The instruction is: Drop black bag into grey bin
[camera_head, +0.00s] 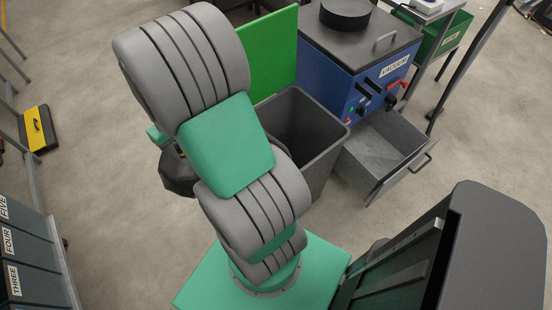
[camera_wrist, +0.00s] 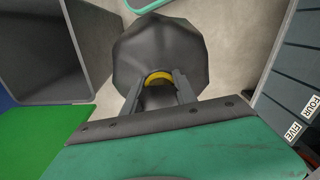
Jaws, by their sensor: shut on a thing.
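The black bag (camera_wrist: 160,52) hangs in my gripper (camera_wrist: 160,88) in the wrist view. The gripper's two fingers are closed around the bag near a yellow band at its neck. In the head view the bag (camera_head: 177,172) shows only partly, behind my arm, and the fingers are hidden. The grey bin (camera_head: 328,152) stands open to the right of the bag, partly covered by my arm. The part of its inside that I see is empty. In the wrist view the bin (camera_wrist: 62,98) is at upper left, apart from the bag.
A blue vacuum machine (camera_head: 345,75) with an open grey drawer (camera_head: 385,150) stands right of the bin. A green panel (camera_head: 273,55) is behind the bin. Labelled drawers (camera_head: 28,250) stand at lower left, and a yellow case (camera_head: 38,128) lies at far left. Floor between is clear.

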